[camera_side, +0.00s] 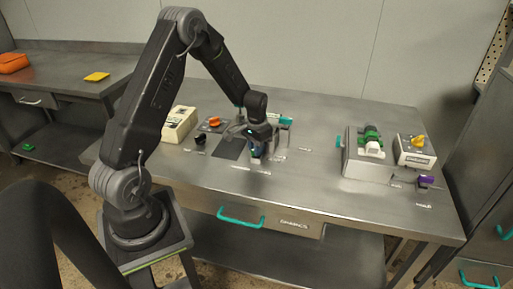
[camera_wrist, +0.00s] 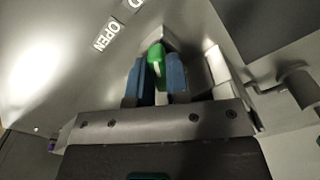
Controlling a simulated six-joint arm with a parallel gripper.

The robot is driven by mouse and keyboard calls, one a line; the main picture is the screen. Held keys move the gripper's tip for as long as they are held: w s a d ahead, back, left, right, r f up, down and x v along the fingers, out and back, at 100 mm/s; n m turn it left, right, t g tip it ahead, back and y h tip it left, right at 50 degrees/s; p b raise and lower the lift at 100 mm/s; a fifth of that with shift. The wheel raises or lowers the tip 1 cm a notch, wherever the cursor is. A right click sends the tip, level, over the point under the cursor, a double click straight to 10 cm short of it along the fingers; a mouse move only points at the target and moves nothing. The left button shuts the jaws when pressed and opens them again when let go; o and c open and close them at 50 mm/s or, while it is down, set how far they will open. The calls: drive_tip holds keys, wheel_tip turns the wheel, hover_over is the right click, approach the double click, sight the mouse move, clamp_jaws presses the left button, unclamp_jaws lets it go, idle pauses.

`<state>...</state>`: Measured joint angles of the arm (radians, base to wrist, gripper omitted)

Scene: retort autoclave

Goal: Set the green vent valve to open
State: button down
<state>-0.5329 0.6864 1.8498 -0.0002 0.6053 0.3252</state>
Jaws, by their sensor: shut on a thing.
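The green vent valve shows in the wrist view as a small green handle (camera_wrist: 156,58) between my two blue fingers. My gripper (camera_wrist: 157,74) is shut on this handle. In the side view my gripper (camera_side: 256,153) points down low over the middle of the steel bench (camera_side: 310,185). The handle is hidden there behind the gripper, and its exact angle is hard to tell.
Left of my gripper are an orange knob (camera_side: 214,121), a black knob (camera_side: 200,140) and a cream box (camera_side: 179,125). To the right stand a box with a green-and-white fitting (camera_side: 371,143), a yellow-knobbed box (camera_side: 415,152) and a purple handle (camera_side: 425,181). The front middle bench is clear.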

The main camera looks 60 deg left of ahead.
drive_tip(key=n, duration=1.3)
drive_tip(key=shift+n, duration=0.4)
idle(0.5)
drive_tip(key=c, duration=1.1)
unclamp_jaws()
wheel_tip(320, 180, up, 14)
drive_tip(key=shift+f, duration=0.1)
